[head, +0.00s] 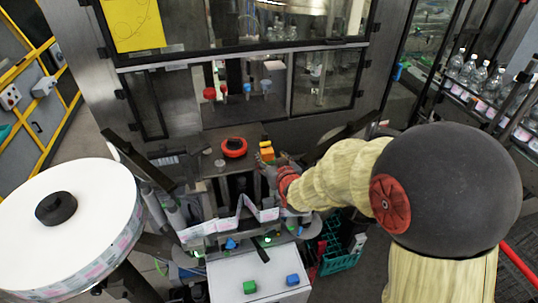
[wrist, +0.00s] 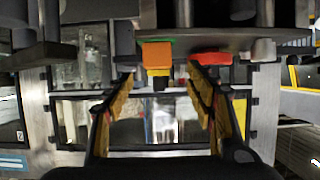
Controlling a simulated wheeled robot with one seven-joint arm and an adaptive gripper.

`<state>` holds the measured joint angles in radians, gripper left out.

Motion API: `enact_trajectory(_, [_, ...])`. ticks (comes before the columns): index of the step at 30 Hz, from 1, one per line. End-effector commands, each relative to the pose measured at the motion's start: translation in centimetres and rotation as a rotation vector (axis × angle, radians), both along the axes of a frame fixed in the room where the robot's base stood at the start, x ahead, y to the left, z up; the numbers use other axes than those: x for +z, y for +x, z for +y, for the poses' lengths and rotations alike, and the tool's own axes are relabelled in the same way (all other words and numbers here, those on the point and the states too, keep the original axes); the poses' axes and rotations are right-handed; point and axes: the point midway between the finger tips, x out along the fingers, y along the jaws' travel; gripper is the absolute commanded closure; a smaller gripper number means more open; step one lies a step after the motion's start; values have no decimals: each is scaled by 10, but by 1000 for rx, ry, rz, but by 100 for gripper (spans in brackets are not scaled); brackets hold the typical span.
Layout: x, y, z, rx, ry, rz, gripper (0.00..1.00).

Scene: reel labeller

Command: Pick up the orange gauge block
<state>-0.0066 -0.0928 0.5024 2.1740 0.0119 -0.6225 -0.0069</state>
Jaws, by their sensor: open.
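The orange gauge block (head: 267,153) sits on the dark ledge of the machine in the head view, just beyond my gripper (head: 273,170). The block also shows in the wrist view (wrist: 156,56), where the picture looks upside down and the block hangs from the ledge at the top. My gripper (wrist: 161,82) is open in the wrist view, its two yellow-padded fingers apart with nothing between them. The block lies ahead of the gap between the fingertips, a little left of its middle, and appears apart from them. In the head view my arm hides part of the gripper.
A red ring-shaped thing (head: 234,147) sits left of the block on the ledge, with a small grey disc (head: 220,163) nearby. A green block (head: 250,287) and a blue block (head: 292,281) lie on a white box below. A large label reel (head: 95,215) stands at left.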

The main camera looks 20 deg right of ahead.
Motion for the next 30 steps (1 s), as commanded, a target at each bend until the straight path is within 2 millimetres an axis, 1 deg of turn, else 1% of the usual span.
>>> enact_trajectory(6, [-6, 17, 0, 0, 0, 2, 45])
enact_trajectory(11, [-10, 25, -1, 0, 0, 4, 45])
enact_trajectory(21, [-22, 59, -2, 0, 0, 3, 45])
enact_trajectory(25, [-25, 66, -2, 0, 0, 2, 45])
enact_trajectory(30, [-27, 67, -2, 0, 0, 2, 45])
